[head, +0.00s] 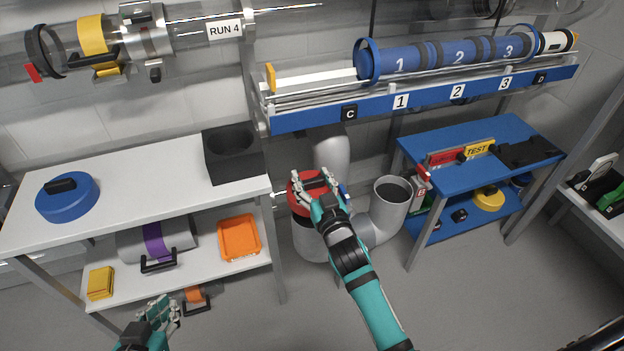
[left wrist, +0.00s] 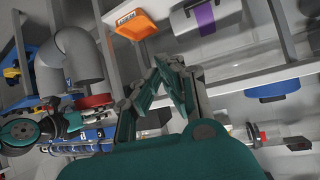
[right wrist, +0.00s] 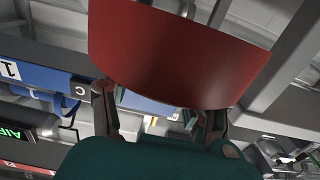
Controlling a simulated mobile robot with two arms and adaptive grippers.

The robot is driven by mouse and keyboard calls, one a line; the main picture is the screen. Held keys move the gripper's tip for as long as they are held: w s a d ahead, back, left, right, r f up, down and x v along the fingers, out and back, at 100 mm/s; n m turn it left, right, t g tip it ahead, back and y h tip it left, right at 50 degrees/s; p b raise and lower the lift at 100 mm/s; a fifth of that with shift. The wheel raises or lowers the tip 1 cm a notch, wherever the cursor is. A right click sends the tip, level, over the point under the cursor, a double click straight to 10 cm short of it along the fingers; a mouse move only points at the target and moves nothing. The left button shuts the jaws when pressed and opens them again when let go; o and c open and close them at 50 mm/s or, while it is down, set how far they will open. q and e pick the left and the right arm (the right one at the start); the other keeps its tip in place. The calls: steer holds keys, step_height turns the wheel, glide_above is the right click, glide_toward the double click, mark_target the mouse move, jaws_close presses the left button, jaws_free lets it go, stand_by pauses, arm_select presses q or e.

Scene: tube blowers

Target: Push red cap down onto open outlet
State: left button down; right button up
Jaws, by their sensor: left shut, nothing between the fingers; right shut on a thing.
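The red cap (head: 298,201) is at the top of an upright grey pipe (head: 312,242) with a dark band below the cap; I cannot tell whether it is seated. My right gripper (head: 318,186) is shut on the cap from above. In the right wrist view the cap (right wrist: 180,55) fills the upper middle, beyond the fingers (right wrist: 155,118). The cap also shows in the left wrist view (left wrist: 95,101). A grey pipe elbow (head: 388,212) beside it has an open, dark mouth facing up. My left gripper (head: 162,312) is shut and empty, low at the left.
A white shelf unit (head: 115,180) on the left holds a blue lid (head: 68,197), a black holder (head: 234,153) and an orange tray (head: 239,237). A blue shelf (head: 470,142) stands right of the pipes. A blue rail (head: 425,99) carries a numbered tube (head: 445,54) above.

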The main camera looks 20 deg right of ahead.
stand_by(0.4)
arm_select(q)
steer(key=shift+s+a+f+g, duration=0.2)
steer(key=shift+s+f+g, duration=0.15)
steer(key=shift+s+f, duration=0.1)
steer(key=shift+s+a+f+g, duration=0.2)
steer(key=shift+s+f+g, duration=0.15)
steer(key=shift+s+f, duration=0.05)
steer(key=shift+s+p, duration=0.1)
steer(key=shift+p, duration=0.25)
stand_by(0.3)
steer(key=shift+s+a+f+g+y, duration=0.3)
steer(key=shift+s+f+g+y, duration=0.1)
steer(key=shift+s+f+g, duration=0.45)
steer(key=shift+r+t, duration=0.2)
steer(key=shift+t, duration=0.05)
steer(key=shift+s+a+f, duration=0.1)
steer(key=shift+s, duration=0.05)
arm_select(e)
steer(key=shift+p, duration=0.4)
arm_select(q)
steer(key=shift+s+a+f+g, duration=0.15)
steer(key=shift+s+f+g, duration=0.15)
steer(key=shift+s, duration=0.1)
steer(key=shift+s+a+f+g, duration=0.1)
steer(key=shift+s+f+g, duration=0.05)
steer(key=shift+s+g, duration=0.2)
